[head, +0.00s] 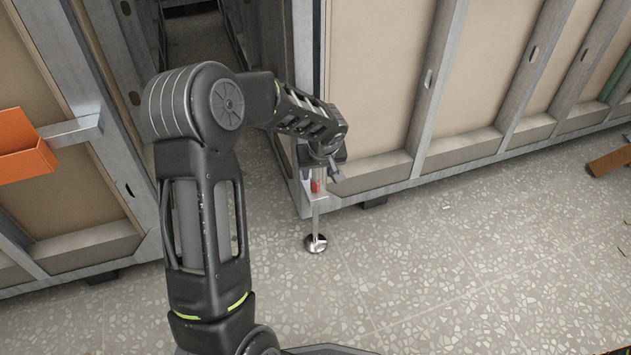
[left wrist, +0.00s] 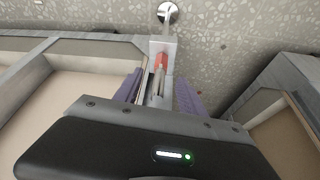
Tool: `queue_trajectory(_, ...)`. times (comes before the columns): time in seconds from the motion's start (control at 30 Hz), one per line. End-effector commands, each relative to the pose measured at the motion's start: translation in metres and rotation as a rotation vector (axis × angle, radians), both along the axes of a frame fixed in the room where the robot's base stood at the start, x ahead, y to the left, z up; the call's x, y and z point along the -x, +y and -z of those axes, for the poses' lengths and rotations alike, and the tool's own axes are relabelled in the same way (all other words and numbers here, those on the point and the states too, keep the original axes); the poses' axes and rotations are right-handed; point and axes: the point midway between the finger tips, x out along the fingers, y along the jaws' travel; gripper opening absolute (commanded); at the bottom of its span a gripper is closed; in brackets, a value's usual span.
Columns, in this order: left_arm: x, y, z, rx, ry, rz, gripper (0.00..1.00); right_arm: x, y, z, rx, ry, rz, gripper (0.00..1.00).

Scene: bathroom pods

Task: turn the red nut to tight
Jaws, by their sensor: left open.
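The red nut (head: 316,186) sits on an upright metal rod at the bottom corner of the pod frame, above a round metal foot (head: 316,243) on the floor. In the left wrist view the red nut (left wrist: 161,62) shows beyond the fingertips, roughly in line with the gap between them. My left gripper (head: 322,174) is open at the nut, with its purple-padded fingers (left wrist: 160,88) on either side of the rod and bracket. I cannot tell whether a finger touches the nut. My right gripper is not in view.
The metal pod frame (head: 308,100) with beige panels stands close behind the gripper. Another pod (head: 85,200) with an orange box (head: 22,145) on its rail is at the left. The speckled floor (head: 460,260) at the right is mostly clear, with brown scraps (head: 610,161) at the far right.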

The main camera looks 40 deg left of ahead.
Motion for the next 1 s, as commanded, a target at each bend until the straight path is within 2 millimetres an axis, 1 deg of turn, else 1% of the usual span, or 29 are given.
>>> queue_trajectory(0.07, 0.000, 0.004, -0.003, -0.008, -0.002, -0.011, 0.48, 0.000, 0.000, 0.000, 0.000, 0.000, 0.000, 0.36)
queue_trajectory(0.27, 0.000, 0.002, -0.002, -0.005, 0.000, -0.008, 0.48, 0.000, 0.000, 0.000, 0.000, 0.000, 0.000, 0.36)
queue_trajectory(0.43, -0.001, 0.004, 0.005, -0.004, 0.001, -0.007, 0.48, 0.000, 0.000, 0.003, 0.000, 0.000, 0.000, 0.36)
queue_trajectory(0.57, -0.004, 0.007, 0.019, -0.004, 0.001, -0.007, 0.48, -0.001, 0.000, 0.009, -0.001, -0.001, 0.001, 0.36)
queue_trajectory(0.8, -0.014, 0.017, 0.055, -0.004, 0.002, -0.006, 0.48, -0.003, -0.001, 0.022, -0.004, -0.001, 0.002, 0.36)
queue_trajectory(0.9, -0.018, 0.021, 0.065, -0.003, 0.001, -0.007, 0.48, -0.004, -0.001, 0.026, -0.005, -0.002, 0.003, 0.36)
queue_trajectory(1.0, -0.020, 0.022, 0.071, -0.003, 0.000, -0.005, 0.48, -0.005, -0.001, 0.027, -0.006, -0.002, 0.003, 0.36)
